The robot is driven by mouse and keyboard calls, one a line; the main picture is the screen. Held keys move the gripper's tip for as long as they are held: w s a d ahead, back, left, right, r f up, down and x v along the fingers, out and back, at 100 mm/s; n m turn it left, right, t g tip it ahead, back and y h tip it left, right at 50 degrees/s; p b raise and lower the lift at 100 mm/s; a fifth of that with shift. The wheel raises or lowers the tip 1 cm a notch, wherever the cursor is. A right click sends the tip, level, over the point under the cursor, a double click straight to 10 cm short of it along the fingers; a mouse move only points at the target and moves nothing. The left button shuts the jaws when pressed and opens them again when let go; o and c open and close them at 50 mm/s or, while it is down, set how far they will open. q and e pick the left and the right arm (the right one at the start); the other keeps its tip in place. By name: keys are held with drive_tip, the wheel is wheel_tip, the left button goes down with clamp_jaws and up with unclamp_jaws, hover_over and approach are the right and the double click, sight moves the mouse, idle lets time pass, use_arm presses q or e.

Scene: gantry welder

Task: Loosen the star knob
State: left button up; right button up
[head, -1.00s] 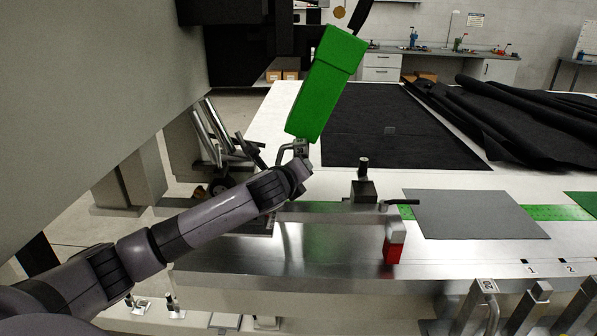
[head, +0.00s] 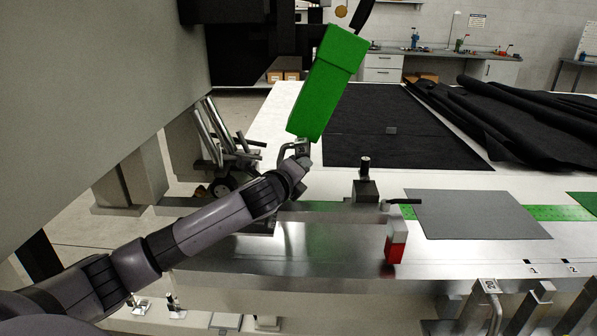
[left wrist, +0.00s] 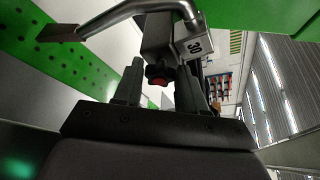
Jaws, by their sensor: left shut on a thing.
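The star knob (left wrist: 158,74) is dark with a red part and sits under a grey metal block with a "30" label (left wrist: 195,45) in the left wrist view. My left gripper (left wrist: 161,80) has one finger on each side of the knob and is shut on it. In the head view my left gripper (head: 300,163) reaches up to a small metal fitting (head: 302,147) just below the tall green block (head: 328,85). The knob is hidden there. My right gripper is in neither view.
A bent metal handle (left wrist: 130,12) passes close above the gripper in the wrist view. The steel table edge (head: 300,260) lies below my arm, with a black clamp post (head: 366,190) and a red-and-white block (head: 396,243) to the right. A large grey machine panel (head: 90,80) fills the left.

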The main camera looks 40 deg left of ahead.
use_arm(q)
drive_tip(key=o, duration=1.1)
drive_tip(key=shift+c, duration=0.2)
drive_tip(key=shift+s, duration=0.1)
drive_tip(key=shift+b+v, duration=0.4)
drive_tip(key=shift+v, duration=3.1)
drive_tip(key=shift+s+d+f, duration=0.1)
drive_tip(key=shift+s, duration=0.05)
